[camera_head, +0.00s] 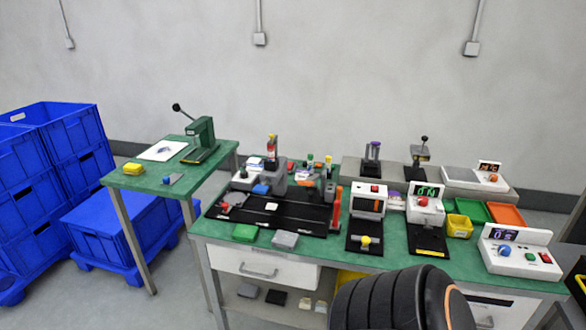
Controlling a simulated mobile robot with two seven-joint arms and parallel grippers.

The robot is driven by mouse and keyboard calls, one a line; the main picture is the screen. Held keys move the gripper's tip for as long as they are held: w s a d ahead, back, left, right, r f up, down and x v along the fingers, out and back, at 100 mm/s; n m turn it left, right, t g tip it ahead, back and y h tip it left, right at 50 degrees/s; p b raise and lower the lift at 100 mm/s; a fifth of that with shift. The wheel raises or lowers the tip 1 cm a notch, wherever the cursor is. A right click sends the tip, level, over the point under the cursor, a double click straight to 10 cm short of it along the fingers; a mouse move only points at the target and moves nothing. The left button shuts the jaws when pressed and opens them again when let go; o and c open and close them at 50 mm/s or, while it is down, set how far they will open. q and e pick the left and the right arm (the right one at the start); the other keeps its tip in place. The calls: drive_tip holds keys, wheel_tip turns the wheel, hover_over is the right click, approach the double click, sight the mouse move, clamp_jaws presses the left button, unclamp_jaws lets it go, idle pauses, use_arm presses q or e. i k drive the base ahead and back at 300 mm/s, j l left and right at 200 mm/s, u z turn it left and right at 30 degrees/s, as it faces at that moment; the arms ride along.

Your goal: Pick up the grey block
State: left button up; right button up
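A small grey block (284,239) lies flat on the green-topped workbench (325,252), near its front edge. A green block (245,232) of similar size lies just left of it, with a small gap between them. Neither of my grippers shows in the head view, so nothing is seen touching the grey block.
Behind the blocks is a black fixture board (269,209). Devices with displays (426,203) stand to the right. A smaller green table (148,184) stands left, near blue crates (75,140). A dark ribbed part of mine covers the bench's lower front.

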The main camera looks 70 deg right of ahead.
sight(284, 239)
drive_tip(key=z, duration=1.9)
